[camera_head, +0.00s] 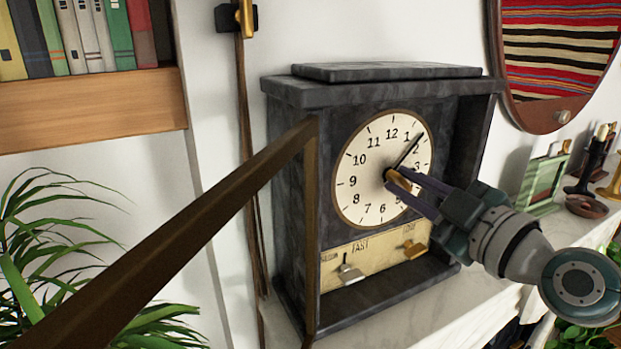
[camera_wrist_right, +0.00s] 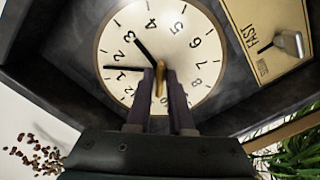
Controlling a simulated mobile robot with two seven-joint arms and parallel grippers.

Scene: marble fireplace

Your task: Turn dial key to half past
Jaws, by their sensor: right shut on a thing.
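A dark stone mantel clock (camera_head: 289,190) stands on a white shelf with its cream dial (camera_head: 362,205) facing me. It also shows in the right wrist view (camera_wrist_right: 200,85). The long black hand (camera_head: 408,150) points between 1 and 2. A shorter dark hand (camera_wrist_right: 146,48) points near 3 in the wrist view. A brass key (camera_head: 397,179) sits at the dial's centre, and it shows between the fingers in the wrist view (camera_wrist_right: 161,80). My right gripper (camera_head: 402,183) is shut on the key, partly covering the dial's lower right. My left gripper is out of view.
The clock's brown-framed door (camera_head: 210,210) swings open toward me on the left. A plant (camera_head: 60,250) and bookshelf (camera_head: 95,105) are left; candlesticks (camera_head: 592,160) stand right.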

